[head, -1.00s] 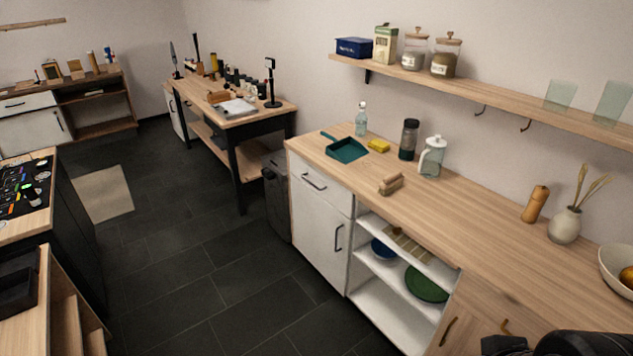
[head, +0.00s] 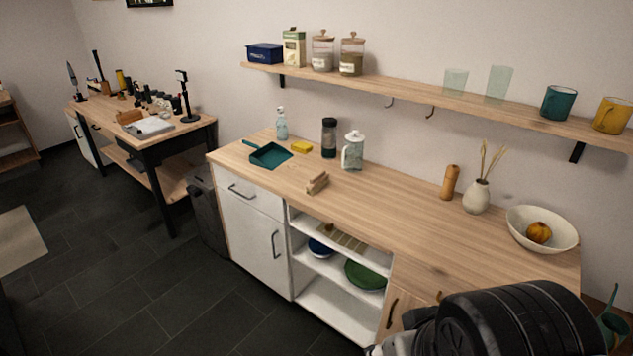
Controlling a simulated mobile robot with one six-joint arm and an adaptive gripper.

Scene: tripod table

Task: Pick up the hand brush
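A small light-wood block-shaped object, which looks like the hand brush (head: 317,183), lies on the wooden countertop (head: 400,210) near its front edge, above the open shelves. Its bristles are too small to make out clearly. A teal dustpan (head: 270,154) lies apart from it, to its left and farther back. Part of my black arm fills the lower right corner, well to the right of the brush. The fingers of my gripper do not show.
A pepper mill (head: 450,182), vase (head: 477,196) and bowl (head: 542,228) are to the right. The counter between is clear.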

